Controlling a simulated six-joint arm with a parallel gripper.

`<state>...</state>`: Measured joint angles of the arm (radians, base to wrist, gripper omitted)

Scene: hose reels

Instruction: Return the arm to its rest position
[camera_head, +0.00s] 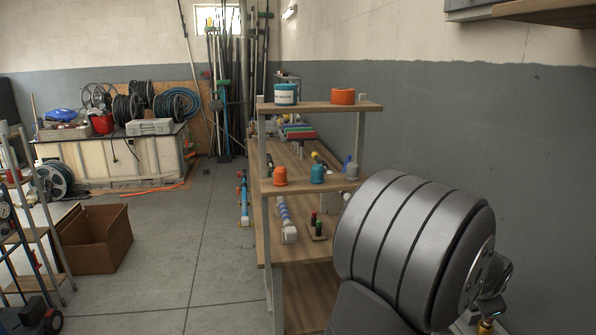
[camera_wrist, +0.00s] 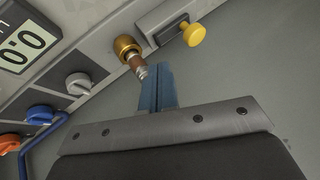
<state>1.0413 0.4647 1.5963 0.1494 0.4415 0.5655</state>
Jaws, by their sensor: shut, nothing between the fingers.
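My gripper (camera_wrist: 160,72) shows in the wrist view as blue fingers pressed together, with nothing held between them. Its tips are close to a brass fitting (camera_wrist: 126,46) with a copper-coloured stem on a grey panel. I cannot tell whether they touch it. In the head view my grey arm (camera_head: 412,245) fills the lower right, and the gripper cannot be made out there.
The panel also bears a digital display (camera_wrist: 27,40), a yellow knob (camera_wrist: 193,34), a grey knob (camera_wrist: 79,83), a blue knob (camera_wrist: 40,114) and an orange knob (camera_wrist: 9,142). A wooden shelf unit (camera_head: 325,107) stands left of my arm. A cardboard box (camera_head: 95,240) sits on the floor, which is clear between them.

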